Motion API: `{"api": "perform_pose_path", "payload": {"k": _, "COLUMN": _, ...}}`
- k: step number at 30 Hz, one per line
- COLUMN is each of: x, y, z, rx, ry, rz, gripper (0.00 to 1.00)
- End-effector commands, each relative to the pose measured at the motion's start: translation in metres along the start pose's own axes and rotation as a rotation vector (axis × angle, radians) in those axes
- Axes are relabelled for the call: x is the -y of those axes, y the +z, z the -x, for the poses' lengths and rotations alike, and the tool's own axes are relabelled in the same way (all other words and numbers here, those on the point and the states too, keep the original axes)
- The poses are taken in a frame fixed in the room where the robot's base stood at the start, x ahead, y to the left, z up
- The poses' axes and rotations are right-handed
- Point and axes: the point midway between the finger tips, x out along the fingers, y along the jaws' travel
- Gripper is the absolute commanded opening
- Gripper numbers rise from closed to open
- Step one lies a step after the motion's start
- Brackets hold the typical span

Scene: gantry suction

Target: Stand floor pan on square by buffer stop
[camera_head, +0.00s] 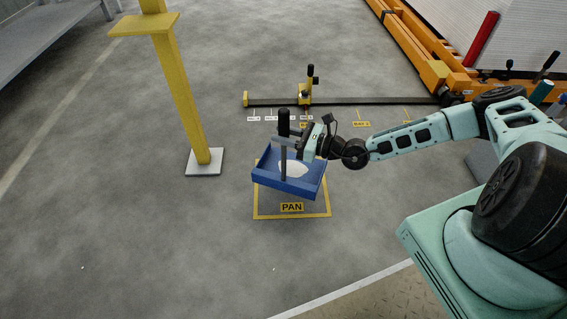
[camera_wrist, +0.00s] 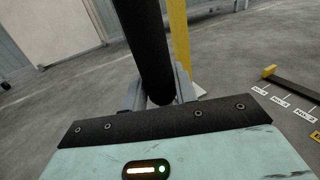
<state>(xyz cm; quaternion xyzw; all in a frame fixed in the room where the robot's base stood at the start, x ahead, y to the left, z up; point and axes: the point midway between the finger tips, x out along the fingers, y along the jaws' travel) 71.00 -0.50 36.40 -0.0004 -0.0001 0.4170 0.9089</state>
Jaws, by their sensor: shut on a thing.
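The floor pan (camera_head: 270,180) is a blue shallow tray with a whitish patch inside and an upright dark handle. My gripper (camera_head: 284,140) is shut on the upper part of that handle. The handle also shows as a thick black bar (camera_wrist: 143,45) between the fingers in the wrist view; the tray is hidden there. The pan looks slightly tilted and turned over the far part of the yellow-outlined square (camera_head: 256,217) marked PAN. I cannot tell whether it touches the floor. A yellow block (camera_head: 247,98) ends the dark rail; I cannot tell if it is the buffer stop.
The dark rail (camera_head: 390,101) lies behind the pan, with a yellow slide and black knob (camera_head: 306,92) and floor labels beside it. A yellow post (camera_head: 178,85) on a pale base stands left. An orange frame (camera_head: 440,72) fills the back right. Floor left and front is clear.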

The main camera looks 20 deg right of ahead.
Motion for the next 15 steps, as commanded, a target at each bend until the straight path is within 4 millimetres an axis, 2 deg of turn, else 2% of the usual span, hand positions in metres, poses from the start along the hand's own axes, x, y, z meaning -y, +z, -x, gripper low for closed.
{"api": "perform_pose_path", "payload": {"k": 7, "x": 0.0, "y": -0.043, "z": -0.001, "rx": 0.005, "ry": 0.001, "rz": 0.002, "gripper": 0.0}}
{"api": "perform_pose_path", "payload": {"k": 15, "x": -0.001, "y": -0.059, "z": -0.001, "rx": 0.006, "ry": 0.002, "rz": 0.003, "gripper": 0.0}}
